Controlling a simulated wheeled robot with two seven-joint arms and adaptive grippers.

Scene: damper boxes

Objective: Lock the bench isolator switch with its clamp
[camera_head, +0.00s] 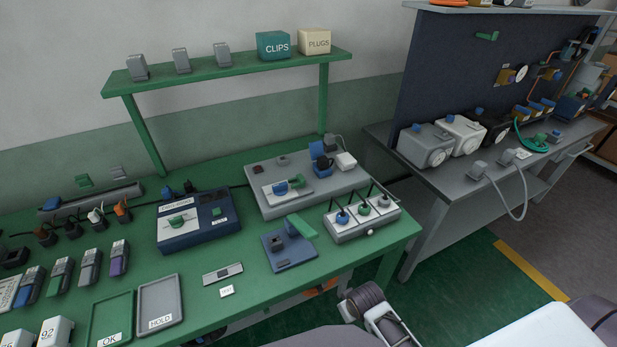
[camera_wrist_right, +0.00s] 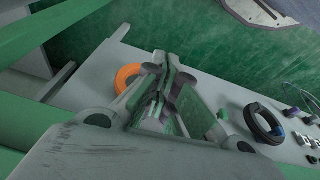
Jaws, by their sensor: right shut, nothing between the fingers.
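On the green bench, a small blue base (camera_head: 290,253) carries a dark block and a raised blue-and-green lever (camera_head: 301,226). It may be the isolator switch with its clamp, but I cannot read a label on it. My right arm shows at the bench's front edge in the head view. My right gripper (camera_wrist_right: 166,85) fills the middle of the wrist view, shut and empty, with a pale surface below it. It is apart from the switches. My left gripper is out of view.
A grey board with blue and green handles (camera_head: 265,204) and a grey socket block (camera_head: 345,234) stand behind and right. OK (camera_head: 95,333) and HOLD (camera_head: 142,326) trays lie front left. An orange ring (camera_wrist_right: 127,78) and a black coil (camera_wrist_right: 264,123) lie on the pale surface.

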